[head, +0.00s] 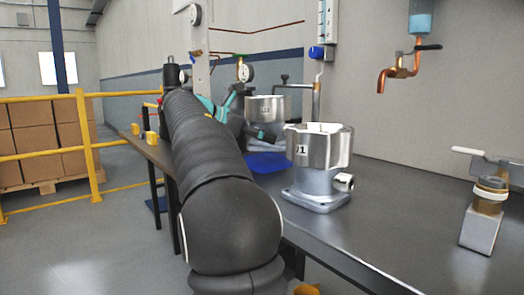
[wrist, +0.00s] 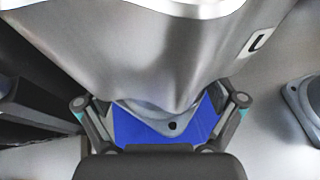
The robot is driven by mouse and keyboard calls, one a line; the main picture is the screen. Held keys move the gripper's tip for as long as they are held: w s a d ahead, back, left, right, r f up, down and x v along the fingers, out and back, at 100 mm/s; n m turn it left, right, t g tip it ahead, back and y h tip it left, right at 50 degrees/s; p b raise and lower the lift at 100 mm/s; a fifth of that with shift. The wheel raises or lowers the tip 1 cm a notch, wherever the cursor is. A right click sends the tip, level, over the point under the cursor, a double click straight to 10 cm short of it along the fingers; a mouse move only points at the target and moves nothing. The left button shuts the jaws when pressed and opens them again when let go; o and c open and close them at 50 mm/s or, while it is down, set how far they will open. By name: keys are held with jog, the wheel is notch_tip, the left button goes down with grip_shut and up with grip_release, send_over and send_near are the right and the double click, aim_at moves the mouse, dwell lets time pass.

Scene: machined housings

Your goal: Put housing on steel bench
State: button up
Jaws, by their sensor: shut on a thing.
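A silver machined housing (head: 268,108) stands upright at the far part of the steel bench (head: 400,215), above a blue mat (head: 268,163). My gripper (wrist: 160,106) is shut on this housing, which fills the upper wrist view (wrist: 130,50), with one finger on each side. Its flange with a bolt hole shows over the blue mat (wrist: 130,128); I cannot tell whether it touches. A second, marked housing (head: 318,160) stands upright on the bench, nearer and to the right. Its flange shows at the right edge of the wrist view (wrist: 298,97). My arm hides part of the far housing.
A valve fitting on a grey block (head: 484,220) stands at the bench's right. A copper tap (head: 398,72) and a blue-capped gauge tube (head: 322,45) hang above. A yellow railing (head: 85,150) and cartons (head: 40,140) are at left. The bench front between housing and valve is clear.

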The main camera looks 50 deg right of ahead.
aim_at(250, 144)
jog(key=shift+f+b, duration=0.65)
jog(key=shift+f, duration=1.1)
jog(key=shift+f, duration=0.1)
jog(key=o, duration=1.5)
jog(key=shift+f, duration=0.15)
jog(key=shift+c, duration=0.2)
jog(key=shift+w+a+r, duration=0.1)
jog(key=shift+a+r, duration=0.2)
jog(key=shift+r, duration=0.05)
jog(key=p+v, duration=0.3)
jog(key=v, duration=0.8)
jog(key=shift+a, duration=0.2)
